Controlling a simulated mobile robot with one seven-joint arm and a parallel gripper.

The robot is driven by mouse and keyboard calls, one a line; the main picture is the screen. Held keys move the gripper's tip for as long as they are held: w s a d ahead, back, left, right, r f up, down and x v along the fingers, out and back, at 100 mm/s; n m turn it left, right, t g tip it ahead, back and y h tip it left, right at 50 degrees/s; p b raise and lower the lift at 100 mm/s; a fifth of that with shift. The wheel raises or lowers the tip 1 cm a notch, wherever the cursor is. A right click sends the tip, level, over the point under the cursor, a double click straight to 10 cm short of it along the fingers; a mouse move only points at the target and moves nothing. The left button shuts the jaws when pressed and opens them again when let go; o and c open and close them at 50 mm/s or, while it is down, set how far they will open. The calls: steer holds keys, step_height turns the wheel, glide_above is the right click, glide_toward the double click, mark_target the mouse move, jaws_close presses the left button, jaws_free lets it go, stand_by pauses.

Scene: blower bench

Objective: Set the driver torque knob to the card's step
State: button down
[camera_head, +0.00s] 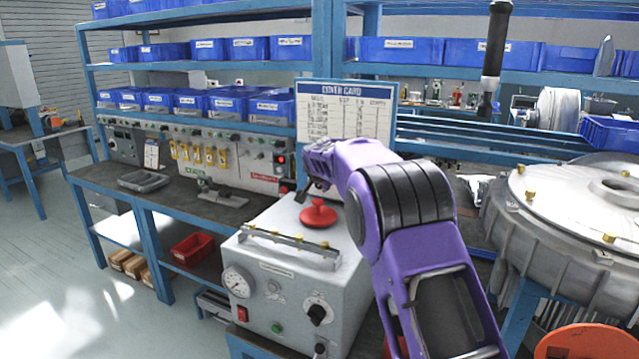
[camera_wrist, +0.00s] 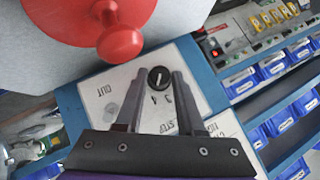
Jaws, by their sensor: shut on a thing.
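A black knob (camera_wrist: 158,78) with a white pointer line sits on a white plate (camera_wrist: 105,98) with black lettering in the wrist view. My gripper (camera_wrist: 159,77) is shut on this knob, one finger on each side.
A grey box (camera_head: 280,292) with a gauge and a black front knob (camera_head: 317,314) stands close by. Its red top knob (camera_head: 318,213) is near my wrist, and large in the wrist view (camera_wrist: 105,20). A round metal housing (camera_head: 545,230) is at right. Shelves of blue bins stand behind.

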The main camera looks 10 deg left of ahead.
steer(key=c, duration=0.5)
jaws_free()
steer(key=shift+r, duration=0.1)
steer(key=b+v, duration=0.2)
steer(key=v, duration=1.5)
steer(key=shift+s, duration=0.1)
steer(key=shift+d+r, duration=0.1)
steer(key=shift+r, duration=0.05)
